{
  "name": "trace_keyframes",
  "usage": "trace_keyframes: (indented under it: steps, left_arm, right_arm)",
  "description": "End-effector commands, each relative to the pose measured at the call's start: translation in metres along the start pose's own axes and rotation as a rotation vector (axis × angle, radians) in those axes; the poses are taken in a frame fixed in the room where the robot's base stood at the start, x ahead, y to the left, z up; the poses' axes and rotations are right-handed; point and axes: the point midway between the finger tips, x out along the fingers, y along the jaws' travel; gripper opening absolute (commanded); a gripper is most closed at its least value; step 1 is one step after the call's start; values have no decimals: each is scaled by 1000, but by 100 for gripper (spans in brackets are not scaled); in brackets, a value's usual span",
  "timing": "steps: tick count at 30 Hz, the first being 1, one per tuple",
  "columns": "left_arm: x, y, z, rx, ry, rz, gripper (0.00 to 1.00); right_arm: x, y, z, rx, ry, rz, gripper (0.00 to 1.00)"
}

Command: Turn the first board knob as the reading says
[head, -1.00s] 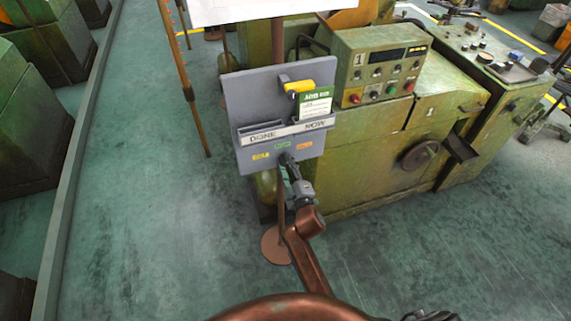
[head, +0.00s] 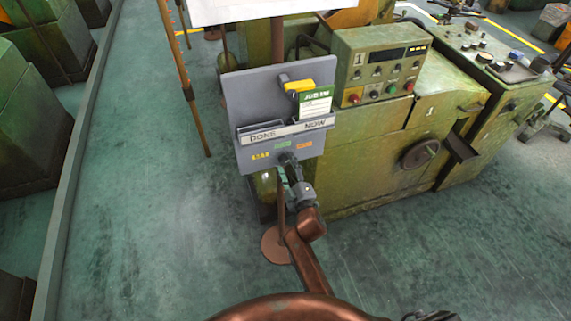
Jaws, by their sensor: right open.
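A grey board (head: 245,100) stands on a post beside machine 1. Its lower part has yellow, green and orange labels, and a small dark knob (head: 287,158) shows below the green one. My right gripper (head: 290,170) is at the knob from below, its fingers open and apart. I cannot tell whether they touch the knob, which they partly hide. The machine's display (head: 389,55) looks dark, with no reading legible. My left gripper is not in view.
The board carries a green-and-white card (head: 315,103), a yellow-handled item (head: 298,86) and pockets marked DONE and NOW. The green machine (head: 370,150) with a handwheel (head: 419,154) stands close on the right.

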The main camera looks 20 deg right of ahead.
Motion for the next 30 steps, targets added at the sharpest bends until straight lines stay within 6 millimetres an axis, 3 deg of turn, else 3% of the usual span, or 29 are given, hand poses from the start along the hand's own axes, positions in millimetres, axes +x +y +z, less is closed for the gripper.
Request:
trace_keyframes:
  steps: [9, 15, 21, 30]
  left_arm:
    - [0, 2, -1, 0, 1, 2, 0]
    - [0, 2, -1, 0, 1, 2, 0]
    - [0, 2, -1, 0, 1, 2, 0]
    - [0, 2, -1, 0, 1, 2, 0]
  right_arm:
    - [-65, -1, 1, 1, -2, -2, 49]
    - [-97, -1, 1, 0, -1, -2, 49]
    - [-109, 0, 0, 1, 0, 0, 49]
    - [-110, 0, 0, 0, 0, 0, 49]
